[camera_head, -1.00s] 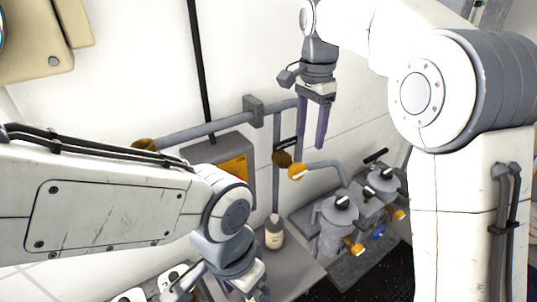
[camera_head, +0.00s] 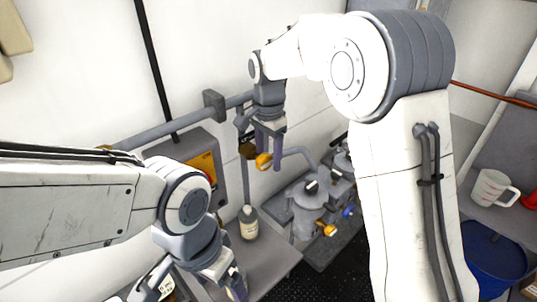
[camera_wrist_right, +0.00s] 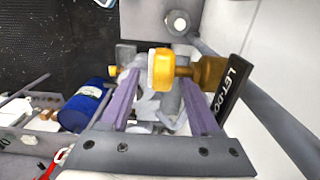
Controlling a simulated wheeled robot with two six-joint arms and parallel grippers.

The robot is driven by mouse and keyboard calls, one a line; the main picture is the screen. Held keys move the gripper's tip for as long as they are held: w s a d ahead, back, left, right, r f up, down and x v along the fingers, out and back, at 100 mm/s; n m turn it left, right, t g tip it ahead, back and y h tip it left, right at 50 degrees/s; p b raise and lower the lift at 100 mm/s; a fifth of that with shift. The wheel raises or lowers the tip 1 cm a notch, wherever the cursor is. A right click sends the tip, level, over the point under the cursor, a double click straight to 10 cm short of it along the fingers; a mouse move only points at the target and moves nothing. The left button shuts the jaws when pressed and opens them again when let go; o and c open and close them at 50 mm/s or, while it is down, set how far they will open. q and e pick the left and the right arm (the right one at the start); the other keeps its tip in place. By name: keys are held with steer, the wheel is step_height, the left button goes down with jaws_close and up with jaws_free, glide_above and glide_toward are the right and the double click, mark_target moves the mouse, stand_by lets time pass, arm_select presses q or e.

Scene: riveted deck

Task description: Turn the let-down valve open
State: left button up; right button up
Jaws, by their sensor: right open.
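The let-down valve is a brass body (camera_wrist_right: 207,74) with a yellow-orange knob (camera_wrist_right: 162,70) on its end. A black plate (camera_wrist_right: 231,95) beside it reads "LET-DO", the rest cut off by the view. In the head view the knob (camera_head: 264,161) shows at the wall pipe. My right gripper (camera_head: 266,148) is open, pointing down at the valve. In the right wrist view its purple fingers (camera_wrist_right: 161,82) stand apart on either side of the knob, with no clear contact. My left gripper (camera_head: 238,287) is low at the bottom edge, its jaws partly cut off.
A grey pipe (camera_head: 168,135) runs along the wall above a grey box with an orange label (camera_head: 203,167). A bottle (camera_head: 248,223) stands on the bench. Grey canisters (camera_head: 308,203) with orange knobs stand right of it.

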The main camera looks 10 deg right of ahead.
jaws_close()
